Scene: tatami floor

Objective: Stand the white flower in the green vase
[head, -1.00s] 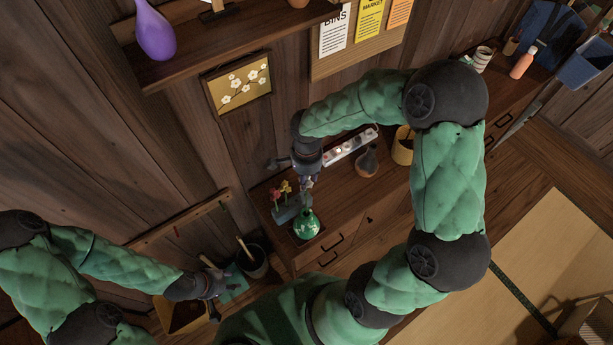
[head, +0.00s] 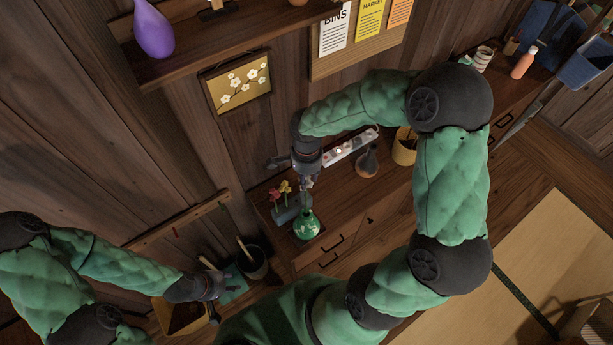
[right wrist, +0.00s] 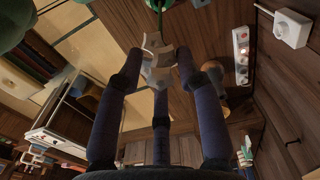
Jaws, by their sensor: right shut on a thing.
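The green vase (head: 306,226) stands on the wooden cabinet top in the head view, a round green body with a pale pattern. My right gripper (head: 309,184) is just above and behind it, pointing down. In the right wrist view, my right gripper (right wrist: 160,62) is shut on the white flower (right wrist: 157,58), with pale petals between the fingers and a green stem running out toward the top edge. The flower is mostly hidden in the head view, and I cannot tell whether its stem is inside the vase. My left gripper (head: 218,287) looks open and empty, low at the left.
Red and yellow flowers (head: 281,190) stand in a grey-blue holder left of the vase. A power strip (head: 350,147), a brown bottle-shaped vase (head: 367,163) and a yellow pot (head: 404,148) stand to the right. A dark bucket (head: 252,262) is near my left gripper.

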